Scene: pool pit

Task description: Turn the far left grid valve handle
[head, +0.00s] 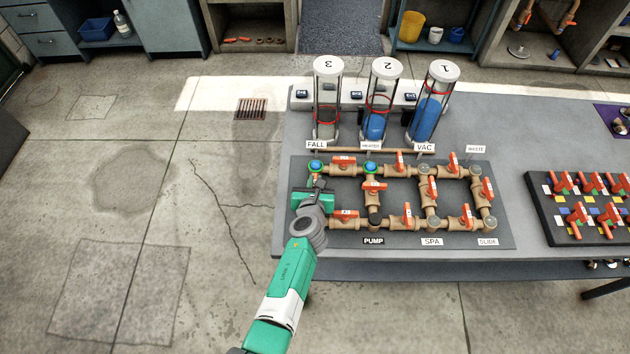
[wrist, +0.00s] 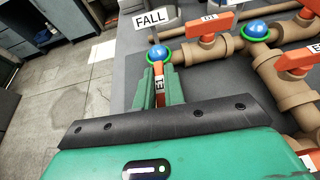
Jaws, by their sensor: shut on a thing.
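The pipe grid (head: 432,190) of tan pipes with orange valve handles lies on a dark board on the grey table. The far left grid valve handle (wrist: 159,85) is orange with a partly covered label, and it sits just below the blue-topped joint (wrist: 159,53) by the FALL sign. My gripper (head: 317,187) is over the left side of the grid, with its green fingers shut on this handle, one on each side. The handle points along the fingers, toward the FALL joint. The valve body under it is hidden by my gripper.
Other orange handles stand close to the right, such as the top-row handle (head: 343,161) and the bottom-row handle (head: 345,214). Three clear cylinders (head: 376,105) stand behind the grid. A board of spare valves (head: 590,205) lies at right. Open floor is left of the table.

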